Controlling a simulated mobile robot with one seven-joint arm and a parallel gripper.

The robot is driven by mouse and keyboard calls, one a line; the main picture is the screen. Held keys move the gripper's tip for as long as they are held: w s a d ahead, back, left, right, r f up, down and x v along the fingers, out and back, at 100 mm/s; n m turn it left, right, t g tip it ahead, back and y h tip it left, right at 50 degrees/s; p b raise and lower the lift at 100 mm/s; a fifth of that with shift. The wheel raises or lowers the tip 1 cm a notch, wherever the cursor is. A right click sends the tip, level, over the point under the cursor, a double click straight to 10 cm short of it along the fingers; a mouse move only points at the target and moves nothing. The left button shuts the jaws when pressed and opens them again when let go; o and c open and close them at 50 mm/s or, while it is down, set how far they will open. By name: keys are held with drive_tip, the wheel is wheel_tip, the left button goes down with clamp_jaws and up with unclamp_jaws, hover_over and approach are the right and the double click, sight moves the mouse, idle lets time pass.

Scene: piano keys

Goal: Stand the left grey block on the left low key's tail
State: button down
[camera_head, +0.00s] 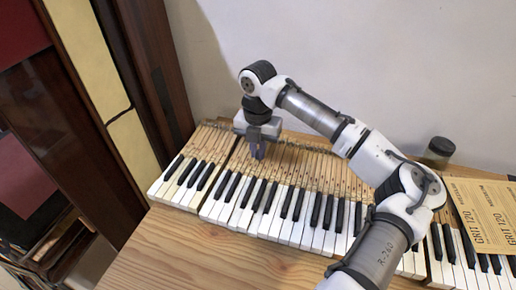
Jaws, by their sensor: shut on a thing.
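My gripper (258,148) points down over the bare wooden key tails, behind the black keys and a little right of the gap in the keyboard. It is shut on a small grey block, which is mostly hidden by the dark fingers, so its outline is hard to tell. The wooden key tails (310,168) run in a row behind the black keys. I cannot pick out which key is the left low one, nor tell whether the block touches a tail. No other grey block shows clearly.
The keyboard's white keys (290,229) lie on a wooden table (190,250). A short key section (185,180) sits at the left. A dark-lidded jar (438,153) and a sandpaper sheet (487,212) are at the right. My arm crosses above the right keys. A wall stands behind.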

drive_tip(key=shift+f, duration=0.35)
idle(0.3)
drive_tip(key=c, duration=1.8)
unclamp_jaws()
drive_tip(key=shift+c, duration=0.2)
drive_tip(key=shift+r+p, duration=1.15)
drive_tip(key=shift+o, duration=0.2)
drive_tip(key=o, duration=0.5)
